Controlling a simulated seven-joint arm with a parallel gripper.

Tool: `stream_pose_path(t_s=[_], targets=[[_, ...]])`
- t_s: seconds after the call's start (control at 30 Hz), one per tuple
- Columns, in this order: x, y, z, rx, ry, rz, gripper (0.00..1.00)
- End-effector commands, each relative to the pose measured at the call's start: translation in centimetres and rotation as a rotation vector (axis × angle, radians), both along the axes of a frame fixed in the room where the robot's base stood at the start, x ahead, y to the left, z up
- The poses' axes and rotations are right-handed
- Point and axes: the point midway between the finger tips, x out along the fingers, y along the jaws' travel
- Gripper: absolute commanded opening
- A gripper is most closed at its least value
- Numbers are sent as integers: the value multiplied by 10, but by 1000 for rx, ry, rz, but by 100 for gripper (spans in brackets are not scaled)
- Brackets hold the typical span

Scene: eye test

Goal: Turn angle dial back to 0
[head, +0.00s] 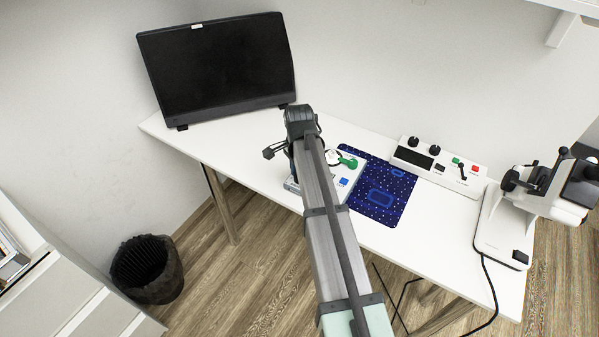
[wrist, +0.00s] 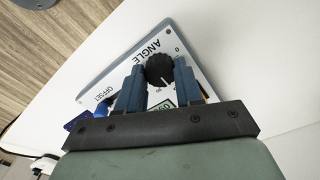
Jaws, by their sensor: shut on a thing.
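The angle dial (wrist: 158,66) is a round black ribbed knob on a white panel with a blue-grey edge, beside the word ANGLE. A pale pointer mark shows on its side nearest my wrist. My gripper (wrist: 160,76) is shut on the dial, with one blue finger on each side of it. A small greenish display (wrist: 164,107) shows partly between the fingers, its digits upside down and hard to read.
A dark blue patterned mat (head: 405,197) lies to the right. Beyond it are a control box with knobs (head: 425,163) and a white microscope-like device (head: 500,235). A monitor (head: 220,68) stands back left on the white table (head: 245,130).

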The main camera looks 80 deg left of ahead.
Motion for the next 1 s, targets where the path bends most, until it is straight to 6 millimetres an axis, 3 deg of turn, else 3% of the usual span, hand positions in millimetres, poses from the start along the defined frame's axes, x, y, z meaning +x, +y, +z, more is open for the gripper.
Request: stream_pose_path(t_s=[0.47,1.0], targets=[[0,0,0,-1,1,87,5],[0,0,0,-6,5,556,5]])
